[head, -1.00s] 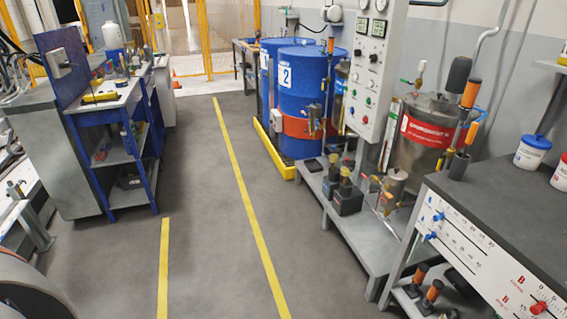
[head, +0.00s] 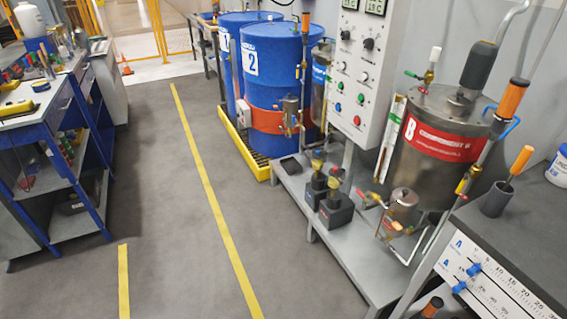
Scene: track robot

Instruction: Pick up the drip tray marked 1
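I cannot make out a drip tray marked 1 in the head view. A yellow bunded pallet with a dark grate (head: 238,150) stands on the floor under the blue drums, with no mark readable on it. One blue drum (head: 275,92) is marked 2. Another blue drum (head: 226,60) behind it seems to bear a 1 and is partly hidden. Neither of my grippers is in view.
A low grey platform (head: 345,262) carries a steel tank with a red B label (head: 428,150) at right. A dark-topped bench (head: 535,235) is at lower right. A blue shelf cart (head: 70,185) stands at left. The floor (head: 170,215) between them is clear.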

